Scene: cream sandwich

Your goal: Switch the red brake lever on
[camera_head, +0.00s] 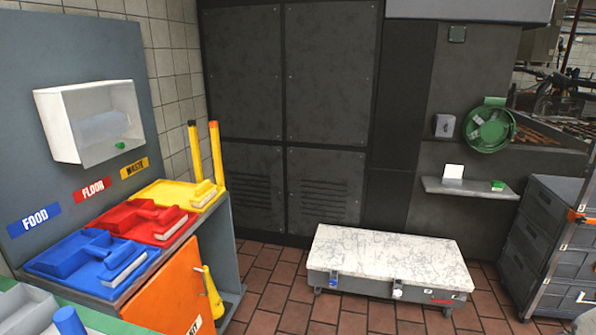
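A low platform (385,255) with a speckled white top stands on the tiled floor in the middle right. A small red part (441,301) shows low on its front side near the right end. It looks like a flat bar, but it is too small to tell whether it is the brake lever or which way it is set. A small white fitting (397,292) and a blue-and-white fitting (333,283) sit further left on the same side. My gripper is not seen in the head view, so its state is hidden.
A station with blue (88,262), red (142,219) and yellow trays stands at the left. A dark drawer cabinet (545,240) stands at the right. A small shelf (470,188) is on the back wall. Tiled floor (270,290) is clear left of the platform.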

